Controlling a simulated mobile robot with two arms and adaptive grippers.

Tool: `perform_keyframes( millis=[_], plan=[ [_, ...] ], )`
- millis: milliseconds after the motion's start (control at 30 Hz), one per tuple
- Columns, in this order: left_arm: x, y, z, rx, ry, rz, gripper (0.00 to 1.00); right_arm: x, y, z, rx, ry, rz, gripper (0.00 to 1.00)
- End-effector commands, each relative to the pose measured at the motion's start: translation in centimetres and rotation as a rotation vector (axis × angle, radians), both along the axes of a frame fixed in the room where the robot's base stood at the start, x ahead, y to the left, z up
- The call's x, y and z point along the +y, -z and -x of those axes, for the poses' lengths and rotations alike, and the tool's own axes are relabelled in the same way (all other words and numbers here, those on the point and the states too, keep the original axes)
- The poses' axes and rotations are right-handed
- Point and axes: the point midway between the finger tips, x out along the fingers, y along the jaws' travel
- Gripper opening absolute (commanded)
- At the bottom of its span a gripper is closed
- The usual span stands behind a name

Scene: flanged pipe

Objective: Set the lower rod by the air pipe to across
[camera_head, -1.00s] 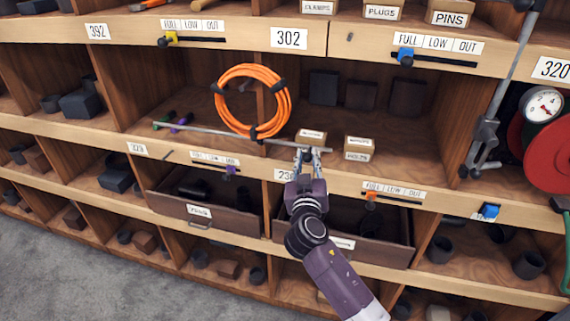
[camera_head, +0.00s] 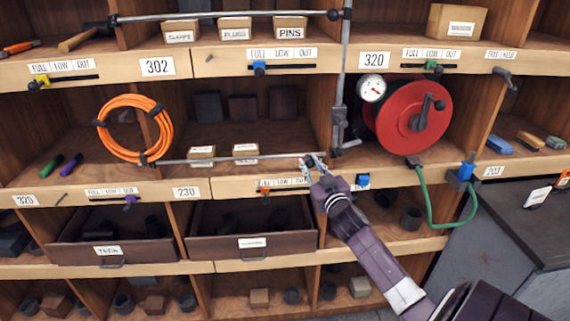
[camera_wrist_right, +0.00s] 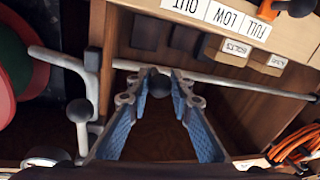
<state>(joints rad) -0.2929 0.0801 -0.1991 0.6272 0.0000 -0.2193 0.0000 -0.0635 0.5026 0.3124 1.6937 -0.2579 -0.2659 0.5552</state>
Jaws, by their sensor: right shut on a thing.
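The lower rod (camera_head: 220,159) is a thin grey bar running left to right, almost level, along the front of the middle shelf. My right gripper (camera_head: 312,163) is at the rod's right end, close to the grey upright air pipe (camera_head: 342,75). In the right wrist view the rod (camera_wrist_right: 250,86) crosses behind my gripper (camera_wrist_right: 160,88), whose blue-padded fingers are closed on a dark round knob (camera_wrist_right: 159,82). The knob seems to belong to the rod. Whether the rod's right end touches the pipe is unclear. My left gripper is out of view.
An upper rod (camera_head: 220,16) with a dark knob lies across higher up. A red reel (camera_head: 412,118) and a gauge (camera_head: 372,88) stand right of the pipe. An orange coil (camera_head: 135,128) hangs left; two small boxes (camera_head: 201,155) (camera_head: 246,153) sit behind the lower rod. Drawers lie below.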

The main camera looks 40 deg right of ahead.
Motion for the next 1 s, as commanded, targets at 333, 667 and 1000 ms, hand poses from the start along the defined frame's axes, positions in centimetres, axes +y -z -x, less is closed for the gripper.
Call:
perform_keyframes(
  millis=[333, 667, 1000],
  plan=[
    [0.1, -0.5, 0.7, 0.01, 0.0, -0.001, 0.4, -3.1, 0.2, 2.1, 0.005, 0.003, -0.001, 0.0],
    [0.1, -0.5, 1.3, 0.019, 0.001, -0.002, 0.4, -3.4, 0.3, 2.3, 0.005, 0.005, -0.001, 0.0],
    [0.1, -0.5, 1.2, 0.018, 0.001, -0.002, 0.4, -3.3, 0.2, 2.2, 0.003, 0.004, 0.0, 0.37]
  ],
)
